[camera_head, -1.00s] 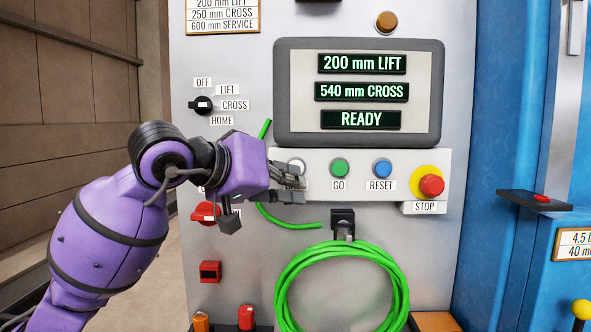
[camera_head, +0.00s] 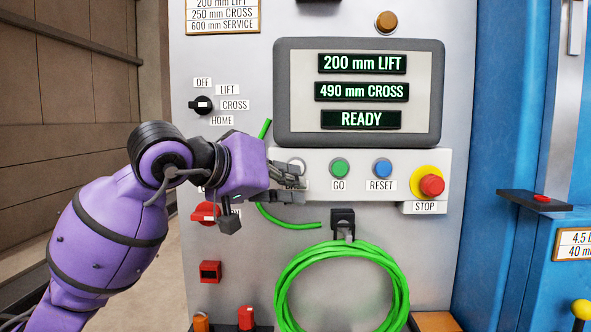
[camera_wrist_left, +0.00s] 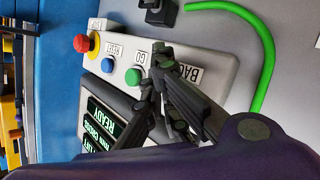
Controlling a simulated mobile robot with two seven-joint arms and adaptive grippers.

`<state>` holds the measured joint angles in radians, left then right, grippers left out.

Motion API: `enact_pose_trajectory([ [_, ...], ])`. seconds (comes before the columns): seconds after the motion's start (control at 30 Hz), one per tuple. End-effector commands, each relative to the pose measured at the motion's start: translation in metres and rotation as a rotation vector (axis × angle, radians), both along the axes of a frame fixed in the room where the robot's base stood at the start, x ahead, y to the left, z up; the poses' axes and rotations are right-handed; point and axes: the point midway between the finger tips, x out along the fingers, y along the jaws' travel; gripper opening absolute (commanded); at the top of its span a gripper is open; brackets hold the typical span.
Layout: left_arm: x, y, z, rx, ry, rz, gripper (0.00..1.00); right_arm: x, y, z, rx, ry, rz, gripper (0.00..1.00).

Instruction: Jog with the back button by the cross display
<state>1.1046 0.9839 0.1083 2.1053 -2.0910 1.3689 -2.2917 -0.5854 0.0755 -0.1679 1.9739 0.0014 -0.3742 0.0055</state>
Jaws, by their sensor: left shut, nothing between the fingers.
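My left gripper (camera_head: 301,183) is shut and empty, its fingertips at the back button (camera_head: 296,166), a pale button at the left end of the button strip. The fingers partly cover the button and its label. The wrist view shows my left gripper (camera_wrist_left: 160,75) by the BACK label (camera_wrist_left: 184,72); the button itself is hidden there, so contact cannot be told. The cross display (camera_head: 361,92) reads 490 mm CROSS. Above it the lift display (camera_head: 361,63) reads 200 mm LIFT, and below it the status display (camera_head: 360,119) reads READY. My right gripper is not in view.
To the right are the green GO button (camera_head: 339,168), blue RESET button (camera_head: 382,168) and red STOP button (camera_head: 431,186). The selector knob (camera_head: 201,104) is at upper left. A coiled green cable (camera_head: 343,290) hangs below. A placard (camera_head: 222,16) lists 250 mm CROSS.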

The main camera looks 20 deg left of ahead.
Motion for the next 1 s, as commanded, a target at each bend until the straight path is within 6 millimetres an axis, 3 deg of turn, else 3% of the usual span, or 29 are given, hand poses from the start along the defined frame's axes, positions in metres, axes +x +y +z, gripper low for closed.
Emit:
enact_pose_trajectory([
  [0.33,-0.016,-0.005,-0.001,0.002,0.000,0.000,0.00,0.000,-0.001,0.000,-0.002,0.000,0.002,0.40],
  [0.7,-0.019,-0.006,-0.001,0.001,0.000,0.000,0.00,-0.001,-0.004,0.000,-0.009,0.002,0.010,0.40],
  [1.0,-0.046,-0.013,0.000,0.003,-0.001,0.000,0.00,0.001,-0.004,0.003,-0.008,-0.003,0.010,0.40],
])
